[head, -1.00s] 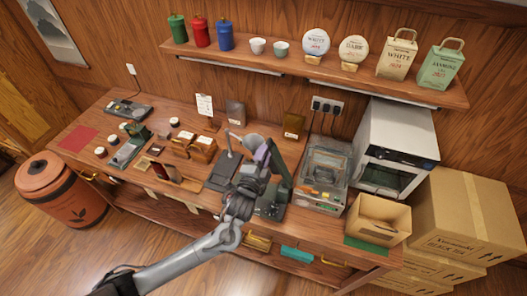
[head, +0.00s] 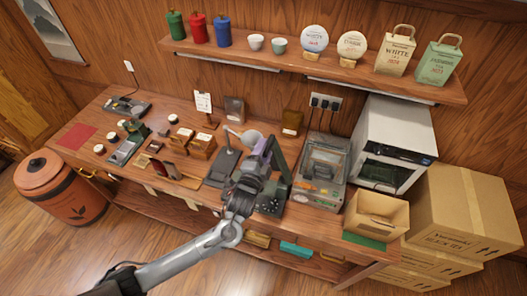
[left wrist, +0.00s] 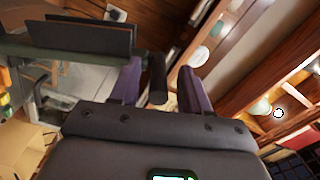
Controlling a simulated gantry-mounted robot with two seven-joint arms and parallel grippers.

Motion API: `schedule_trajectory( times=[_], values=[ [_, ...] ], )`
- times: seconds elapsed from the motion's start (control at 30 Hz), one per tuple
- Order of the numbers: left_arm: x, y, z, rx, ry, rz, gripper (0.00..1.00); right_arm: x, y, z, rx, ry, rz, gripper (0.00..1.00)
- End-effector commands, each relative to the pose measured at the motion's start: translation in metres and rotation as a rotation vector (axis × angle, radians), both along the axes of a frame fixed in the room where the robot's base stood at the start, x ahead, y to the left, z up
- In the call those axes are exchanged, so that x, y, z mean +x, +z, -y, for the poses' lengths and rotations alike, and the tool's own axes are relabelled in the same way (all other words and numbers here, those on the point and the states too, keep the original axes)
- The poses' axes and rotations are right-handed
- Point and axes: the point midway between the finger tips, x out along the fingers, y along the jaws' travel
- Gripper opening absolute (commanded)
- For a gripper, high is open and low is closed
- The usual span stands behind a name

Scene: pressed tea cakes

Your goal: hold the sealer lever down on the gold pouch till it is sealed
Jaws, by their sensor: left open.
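The sealer (head: 272,203) is a dark green device on the bench, left of the clear-lidded machine, with its arm raised and tilted. My left gripper (head: 263,150) is over the sealer and hides part of it. In the left wrist view, a dark round bar (left wrist: 157,85), apparently the lever handle, lies between the open purple fingers of my left gripper (left wrist: 160,88). I cannot tell whether they touch it. A gold pouch (head: 292,121) with a pale label stands upright at the back by the wall. Whether anything lies in the sealer's jaws is hidden. My right gripper is out of view.
A clear-lidded machine (head: 322,170) stands right of the sealer, with an open cardboard box (head: 376,214) and a white oven (head: 395,140) beyond. A dark stand (head: 222,168) is close on the left. A shelf (head: 300,62) runs above the bench.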

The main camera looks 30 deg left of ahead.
Motion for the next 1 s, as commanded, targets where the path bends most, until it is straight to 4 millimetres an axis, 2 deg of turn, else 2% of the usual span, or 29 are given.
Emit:
schedule_trajectory(
  times=[0.23,0.7,1.0],
  values=[
    [-0.018,-0.002,0.004,0.0,-0.002,0.0,0.46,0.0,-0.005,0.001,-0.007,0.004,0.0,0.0],
    [-0.091,-0.002,0.018,-0.001,-0.001,-0.002,0.46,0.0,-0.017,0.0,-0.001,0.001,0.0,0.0],
    [-0.106,0.0,0.021,0.0,0.0,0.0,0.46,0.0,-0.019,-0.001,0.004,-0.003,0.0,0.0]
  ],
)
